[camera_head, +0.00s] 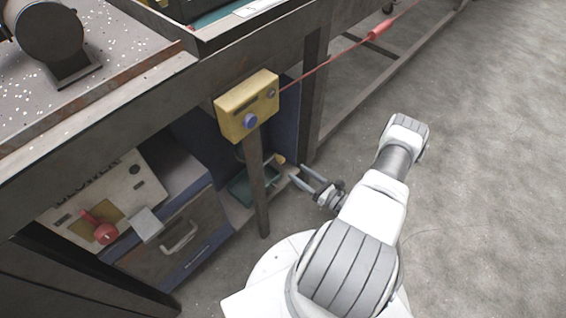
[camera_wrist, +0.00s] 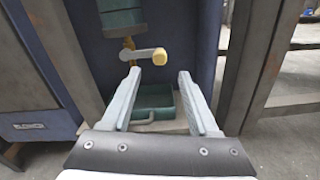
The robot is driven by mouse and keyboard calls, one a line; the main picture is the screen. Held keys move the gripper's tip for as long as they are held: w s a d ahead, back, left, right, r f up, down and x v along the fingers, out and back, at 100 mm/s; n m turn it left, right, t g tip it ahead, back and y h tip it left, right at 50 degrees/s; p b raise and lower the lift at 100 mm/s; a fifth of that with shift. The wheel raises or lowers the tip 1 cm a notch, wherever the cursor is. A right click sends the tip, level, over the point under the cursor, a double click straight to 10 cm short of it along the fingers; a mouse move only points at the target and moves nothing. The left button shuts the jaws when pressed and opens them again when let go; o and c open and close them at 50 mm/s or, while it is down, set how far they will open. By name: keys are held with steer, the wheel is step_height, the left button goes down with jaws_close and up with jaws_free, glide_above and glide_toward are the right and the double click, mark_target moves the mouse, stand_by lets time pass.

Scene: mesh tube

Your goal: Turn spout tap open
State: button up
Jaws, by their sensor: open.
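The spout tap (camera_wrist: 143,54) shows in the wrist view as a grey lever with a yellow knob at its right end. The lever lies roughly level, below a green container (camera_wrist: 121,18) against a blue panel. My gripper (camera_wrist: 158,72) is open and empty. Its two fingers point toward the tap, with the yellow knob just beyond and between the fingertips in the picture. I see no contact. In the head view my gripper (camera_head: 298,173) is low beside the bench's lower shelf, where the tap is small and hard to make out.
A green tray (camera_wrist: 165,100) with a handle sits below the tap. A yellow control box (camera_head: 247,104) on a post (camera_head: 257,185) stands left of my gripper. A bench leg (camera_head: 315,100) rises behind it. Open concrete floor (camera_head: 480,180) lies to the right.

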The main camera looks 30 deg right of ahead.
mark_target(284, 162)
steer(key=b+x, duration=0.1)
steer(key=x, duration=0.7)
steer(key=shift+w+a+b, duration=0.1)
steer(key=shift+w+b, duration=0.1)
steer(key=shift+b, duration=0.1)
jaws_close()
stand_by(1.0)
